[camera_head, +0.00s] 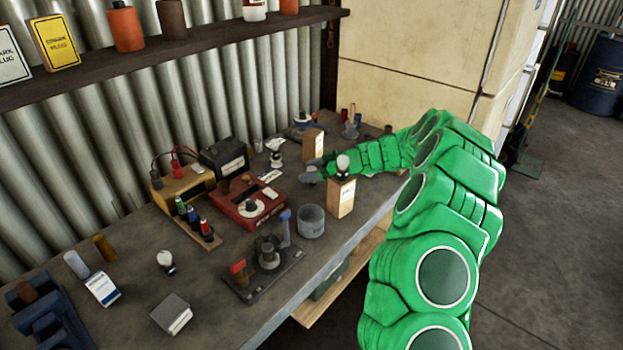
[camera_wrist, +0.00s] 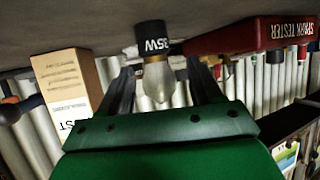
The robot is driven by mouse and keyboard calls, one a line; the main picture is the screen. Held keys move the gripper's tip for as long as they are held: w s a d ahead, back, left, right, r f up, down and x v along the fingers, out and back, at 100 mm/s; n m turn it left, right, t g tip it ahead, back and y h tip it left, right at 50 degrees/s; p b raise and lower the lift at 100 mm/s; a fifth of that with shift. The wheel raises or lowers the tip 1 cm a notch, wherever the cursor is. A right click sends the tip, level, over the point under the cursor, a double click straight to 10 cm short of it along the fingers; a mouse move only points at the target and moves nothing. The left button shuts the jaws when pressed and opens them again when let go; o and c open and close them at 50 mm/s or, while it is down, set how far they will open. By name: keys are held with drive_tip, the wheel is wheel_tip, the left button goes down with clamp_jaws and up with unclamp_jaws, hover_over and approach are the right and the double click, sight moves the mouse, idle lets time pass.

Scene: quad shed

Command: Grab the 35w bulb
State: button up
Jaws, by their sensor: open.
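A clear bulb (camera_wrist: 158,82) stands on a black base marked "35W" (camera_wrist: 152,37) in the wrist view, where the picture is upside down. In the head view this looks like the bulb (camera_head: 275,158) at the back of the bench, left of my gripper. My gripper (camera_head: 312,172) is open and empty, reaching left low over the bench. In the wrist view its two dark fingers (camera_wrist: 160,88) lie either side of the bulb's glass. I cannot tell whether the bulb is between them or just beyond the tips.
A red spark tester (camera_head: 250,203) lies left of my gripper. A cardboard box (camera_head: 313,144) stands just behind it. Another box (camera_head: 341,198) with a bulb on top and a grey cup (camera_head: 311,221) stand in front. Another bulb (camera_head: 166,262) stands at the front left.

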drive_tip(key=shift+c, duration=0.4)
drive_tip(key=c, duration=1)
drive_tip(key=shift+o, duration=0.2)
